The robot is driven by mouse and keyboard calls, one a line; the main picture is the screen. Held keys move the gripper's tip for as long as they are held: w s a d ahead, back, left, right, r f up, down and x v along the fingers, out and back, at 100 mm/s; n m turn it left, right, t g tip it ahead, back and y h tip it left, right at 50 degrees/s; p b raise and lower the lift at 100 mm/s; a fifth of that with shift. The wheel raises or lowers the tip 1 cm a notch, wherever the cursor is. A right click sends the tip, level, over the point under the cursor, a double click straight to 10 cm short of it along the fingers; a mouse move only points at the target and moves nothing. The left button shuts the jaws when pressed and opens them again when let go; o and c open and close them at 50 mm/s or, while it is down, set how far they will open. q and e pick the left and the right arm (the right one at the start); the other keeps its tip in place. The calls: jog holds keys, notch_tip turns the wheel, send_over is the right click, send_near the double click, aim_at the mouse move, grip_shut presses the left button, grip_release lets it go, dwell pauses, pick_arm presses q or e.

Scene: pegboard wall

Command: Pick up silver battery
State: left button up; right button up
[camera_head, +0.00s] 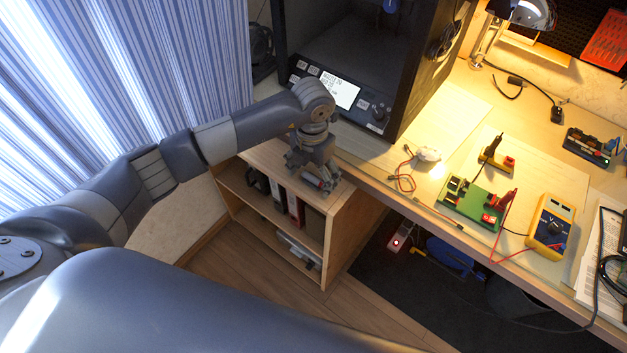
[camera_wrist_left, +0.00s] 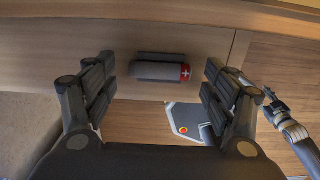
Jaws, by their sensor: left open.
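The silver battery (camera_wrist_left: 158,70) shows in the left wrist view as a dark grey cylinder lying sideways, with a red end marked with a plus at its right. It lies against a wooden surface, with a dark strip along it. My left gripper (camera_wrist_left: 160,88) is open, its fingers left and right of the battery and apart from it. In the head view my left gripper (camera_head: 313,172) points down over the top of the wooden shelf unit, and the battery is mostly hidden by it. A grey arm part at the right of the wrist view may be my right arm; its jaws are unclear.
The low shelf unit (camera_head: 328,252) holds binders (camera_head: 279,197). A dark printer-like machine (camera_head: 340,92) stands behind the gripper. The workbench (camera_head: 455,122) at right carries a green circuit board (camera_head: 470,205), a yellow multimeter (camera_head: 551,225) and wires. Curtains (camera_head: 130,60) hang at left.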

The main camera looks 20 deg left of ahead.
aim_at(312, 178)
pick_arm(q)
jog(key=shift+r, duration=0.1)
jog(key=c, duration=1.1)
jog(key=shift+c, duration=0.2)
jog(key=shift+r, duration=0.1)
jog(key=shift+r+p, duration=0.55)
jog(key=shift+r, duration=0.1)
notch_tip(312, 178, up, 2)
jog(key=shift+r+p, duration=0.15)
jog(key=shift+p, duration=0.65)
jog(key=s+p, duration=0.1)
jog(key=s, duration=0.1)
jog(key=shift+s+a+r+p, duration=0.1)
jog(key=shift+s+r+p, duration=0.1)
jog(key=shift+s+p, duration=0.15)
jog(key=s+a+p, duration=0.1)
jog(key=s+p, duration=0.3)
jog(key=s, duration=0.9)
jog(key=shift+s+r, duration=0.15)
jog(key=shift+r, duration=0.25)
